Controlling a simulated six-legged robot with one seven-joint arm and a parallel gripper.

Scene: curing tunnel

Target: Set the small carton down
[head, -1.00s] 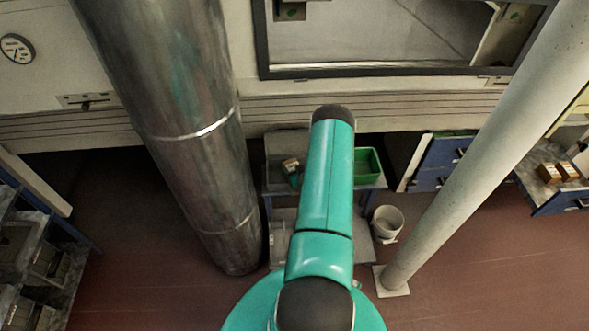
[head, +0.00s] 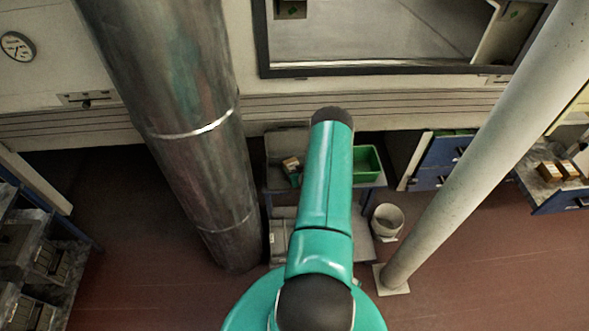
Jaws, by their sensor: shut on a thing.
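The small carton (head: 290,163), brown with a pale patch, shows just left of my teal arm, over the left part of a grey trolley top (head: 273,184). My gripper (head: 293,174) is mostly hidden behind my arm; a bit of teal shows just below the carton, and it is shut on the carton. I cannot tell whether the carton touches the trolley top.
A green bin (head: 367,163) stands on the trolley's right side. A white bucket (head: 387,221) is on the floor beside it. A metal duct (head: 190,130) and a pale post (head: 470,160) flank my arm. Small cartons (head: 550,172) sit on a right-hand bench.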

